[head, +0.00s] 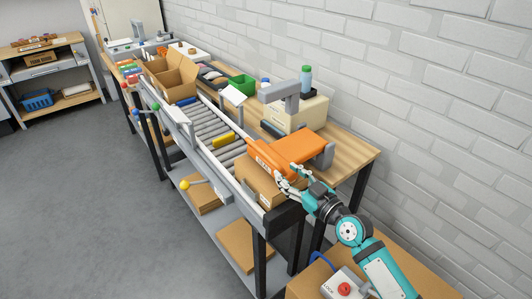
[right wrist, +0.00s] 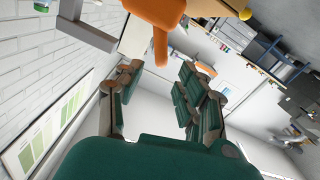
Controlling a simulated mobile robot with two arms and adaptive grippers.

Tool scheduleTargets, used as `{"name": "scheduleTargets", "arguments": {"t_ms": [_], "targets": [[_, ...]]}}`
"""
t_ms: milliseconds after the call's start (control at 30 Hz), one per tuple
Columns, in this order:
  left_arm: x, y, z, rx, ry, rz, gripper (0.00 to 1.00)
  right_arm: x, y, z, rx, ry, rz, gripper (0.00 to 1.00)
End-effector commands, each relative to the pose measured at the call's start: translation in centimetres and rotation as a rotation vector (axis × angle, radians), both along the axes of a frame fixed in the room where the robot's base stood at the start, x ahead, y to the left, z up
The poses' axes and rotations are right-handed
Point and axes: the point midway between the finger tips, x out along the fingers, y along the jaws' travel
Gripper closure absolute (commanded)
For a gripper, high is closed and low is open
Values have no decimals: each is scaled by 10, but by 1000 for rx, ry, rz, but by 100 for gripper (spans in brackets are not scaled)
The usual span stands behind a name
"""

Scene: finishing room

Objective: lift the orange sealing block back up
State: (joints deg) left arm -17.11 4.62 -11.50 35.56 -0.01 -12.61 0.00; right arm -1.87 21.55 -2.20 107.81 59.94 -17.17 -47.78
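The orange sealing block (head: 285,150) is low over a closed cardboard box (head: 262,183) at the near end of the roller conveyor. A grey arm joins it on the right. My right gripper (head: 286,178) is at the near side of the block, beside its near end. In the right wrist view the fingers (right wrist: 158,88) are spread apart with nothing clamped between them. The orange block (right wrist: 157,12) shows there at the top, its orange handle (right wrist: 160,48) pointing into the gap between the fingertips. My left gripper is in neither view.
A cream machine (head: 294,115) with a grey post stands behind the conveyor on the wooden bench (head: 345,150). An open carton (head: 172,82) stands farther along. The brick wall is close behind; the left floor is clear.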

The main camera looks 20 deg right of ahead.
Motion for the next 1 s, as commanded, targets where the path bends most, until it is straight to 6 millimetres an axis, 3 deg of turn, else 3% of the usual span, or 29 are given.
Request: {"name": "scheduleTargets", "arguments": {"t_ms": [300, 500, 900, 1000], "targets": [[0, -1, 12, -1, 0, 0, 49, 65, 23, 1, 2, 2, 1, 62], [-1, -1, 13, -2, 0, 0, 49, 89, 31, 0, 0, 2, 1, 62], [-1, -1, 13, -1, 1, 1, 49, 97, 34, -1, 0, 3, 2, 62], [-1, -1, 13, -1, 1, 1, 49, 97, 34, -1, -1, 2, 2, 72]]}}
